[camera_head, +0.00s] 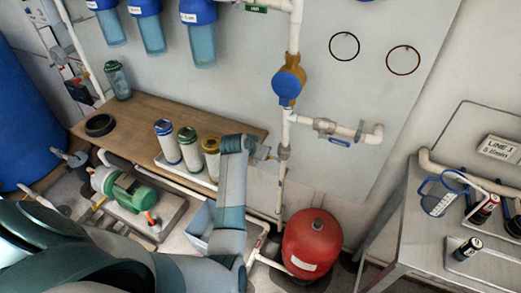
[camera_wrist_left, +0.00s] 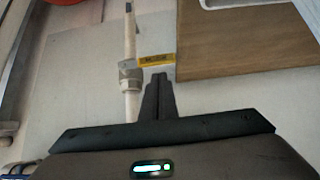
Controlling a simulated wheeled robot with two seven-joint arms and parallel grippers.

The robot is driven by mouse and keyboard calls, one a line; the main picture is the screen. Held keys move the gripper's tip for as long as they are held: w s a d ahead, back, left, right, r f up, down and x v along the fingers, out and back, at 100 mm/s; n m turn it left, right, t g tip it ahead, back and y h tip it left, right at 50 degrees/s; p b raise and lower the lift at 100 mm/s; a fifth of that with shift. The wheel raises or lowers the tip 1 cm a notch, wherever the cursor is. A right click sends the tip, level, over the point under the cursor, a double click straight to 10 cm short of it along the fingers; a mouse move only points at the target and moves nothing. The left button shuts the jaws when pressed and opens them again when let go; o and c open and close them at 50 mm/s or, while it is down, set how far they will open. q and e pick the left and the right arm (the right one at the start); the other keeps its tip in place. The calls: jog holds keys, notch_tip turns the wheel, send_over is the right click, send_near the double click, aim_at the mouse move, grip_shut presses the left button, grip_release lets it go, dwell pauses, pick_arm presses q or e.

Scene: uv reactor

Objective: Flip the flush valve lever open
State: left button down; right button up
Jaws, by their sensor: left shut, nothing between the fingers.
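In the head view, a white vertical pipe (camera_head: 287,125) runs down the wall below a blue and brass fitting. A grey valve body (camera_head: 284,152) sits on it. My left gripper (camera_head: 268,154) is just left of the pipe, beyond the bench's right end. Its fingers (camera_wrist_left: 160,78) are shut and empty, right of the fitting, with no clear contact. My right gripper is not in view.
The wooden bench (camera_head: 140,115) holds several canisters. A red tank (camera_head: 313,245) stands below the pipe. A branch pipe (camera_head: 355,131) with another valve extends right. A grey table (camera_head: 415,215) stands at right.

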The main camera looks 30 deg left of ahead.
pick_arm(q)
jog(key=shift+f, duration=0.85)
jog(key=shift+a, duration=0.1)
jog(key=shift+a+f+p, duration=0.2)
jog(key=shift+f+p, duration=0.15)
jog(key=shift+f, duration=0.1)
jog(key=shift+r, duration=0.1)
